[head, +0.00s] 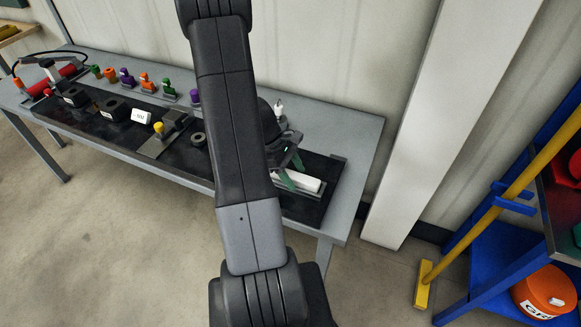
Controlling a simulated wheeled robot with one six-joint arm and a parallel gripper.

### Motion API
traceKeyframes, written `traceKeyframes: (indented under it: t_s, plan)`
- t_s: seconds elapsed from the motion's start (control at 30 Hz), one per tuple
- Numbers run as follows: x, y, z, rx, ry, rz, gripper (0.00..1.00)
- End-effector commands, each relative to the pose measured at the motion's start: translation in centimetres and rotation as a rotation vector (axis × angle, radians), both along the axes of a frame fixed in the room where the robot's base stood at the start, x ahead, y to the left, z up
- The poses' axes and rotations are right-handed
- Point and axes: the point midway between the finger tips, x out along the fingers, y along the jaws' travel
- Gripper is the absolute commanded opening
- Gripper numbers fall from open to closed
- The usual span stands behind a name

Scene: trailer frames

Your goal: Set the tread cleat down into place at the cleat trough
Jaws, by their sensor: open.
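A long white bar (307,183), which looks like the tread cleat, lies between low grey walls that look like the cleat trough (309,194), at the right end of the black mat. My gripper (291,168) is over the left end of the bar. Its green-tipped fingers are spread apart and open. One finger overlaps the bar's left end in the picture; I cannot tell whether it touches. My arm hides part of the bench left of the gripper, and the bar's exact seating is too small to tell.
The grey bench (358,135) carries a black mat (178,158) with dark blocks, a yellow-knobbed fixture (159,130) and a ring (198,139). Coloured pieces stand along the back. A white post (425,120), yellow broom (424,285) and blue rack (490,265) are at right.

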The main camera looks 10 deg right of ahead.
Motion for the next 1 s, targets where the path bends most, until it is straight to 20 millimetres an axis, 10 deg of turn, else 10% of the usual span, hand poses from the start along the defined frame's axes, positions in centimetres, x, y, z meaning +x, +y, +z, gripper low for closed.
traceKeyframes:
  t_s: [0.6,1.0]
  plan:
    - [3.3,4.7,9.9,0.001,-0.005,0.002,0.56]
    - [3.9,5.7,11.9,0.0,0.0,0.0,0.56]
